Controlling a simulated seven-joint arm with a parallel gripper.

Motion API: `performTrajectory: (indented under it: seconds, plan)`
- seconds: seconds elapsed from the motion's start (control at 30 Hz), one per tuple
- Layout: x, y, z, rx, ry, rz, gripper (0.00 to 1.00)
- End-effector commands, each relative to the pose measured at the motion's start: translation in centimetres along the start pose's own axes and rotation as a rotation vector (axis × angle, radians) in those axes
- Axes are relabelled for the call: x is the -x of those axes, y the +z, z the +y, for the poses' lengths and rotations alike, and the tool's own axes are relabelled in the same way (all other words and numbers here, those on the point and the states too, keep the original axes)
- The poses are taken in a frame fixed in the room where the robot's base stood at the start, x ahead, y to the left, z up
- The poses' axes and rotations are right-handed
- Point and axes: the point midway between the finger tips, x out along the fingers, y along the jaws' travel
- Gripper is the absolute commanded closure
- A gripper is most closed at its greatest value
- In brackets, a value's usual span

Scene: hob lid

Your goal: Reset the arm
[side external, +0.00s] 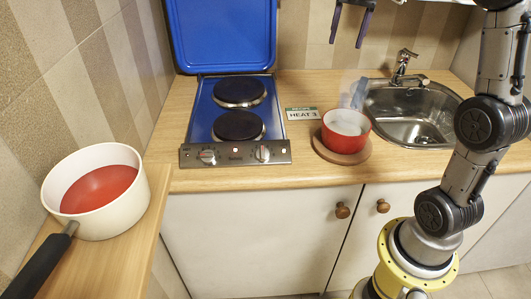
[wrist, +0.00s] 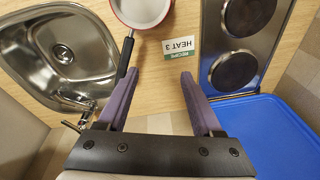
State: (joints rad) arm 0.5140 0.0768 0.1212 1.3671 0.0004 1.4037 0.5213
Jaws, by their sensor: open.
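My gripper (side external: 349,42) hangs in the air at the top of the side external view, above the back of the counter. In the wrist view its two purple fingers (wrist: 159,74) are wide apart with nothing between them. The hob (side external: 238,120) has two dark, empty plates and two front knobs. Its blue lid (side external: 222,35) stands raised behind it, and it also shows in the wrist view (wrist: 275,135).
A sink (side external: 415,115) with a tap (side external: 403,65) is at the right. A small "HEAT 3" card (side external: 301,114) lies between hob and board. A white saucepan (side external: 112,222) with red contents stands on the left counter.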

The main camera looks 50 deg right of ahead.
Motion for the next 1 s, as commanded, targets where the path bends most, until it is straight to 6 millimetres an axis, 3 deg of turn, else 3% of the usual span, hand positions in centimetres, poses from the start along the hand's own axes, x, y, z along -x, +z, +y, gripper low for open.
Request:
performTrajectory:
  seconds: [0.03,0.23,0.37,0.5,0.7,0.87,1.0]
  plan:
    - [1.4,2.8,-0.7,0.063,-0.022,0.020,0.33]
    - [3.9,12.3,-0.9,0.309,-0.108,0.093,0.33]
    - [3.7,18.0,0.6,0.482,-0.165,0.138,0.33]
    - [1.8,23.3,3.1,0.668,-0.222,0.187,0.33]
    - [-2.6,27.5,6.3,0.872,-0.259,0.234,0.33]
    - [-5.6,28.4,7.3,0.960,-0.244,0.237,0.33]
    - [-5.4,28.1,6.8,1.005,-0.252,0.269,0.33]
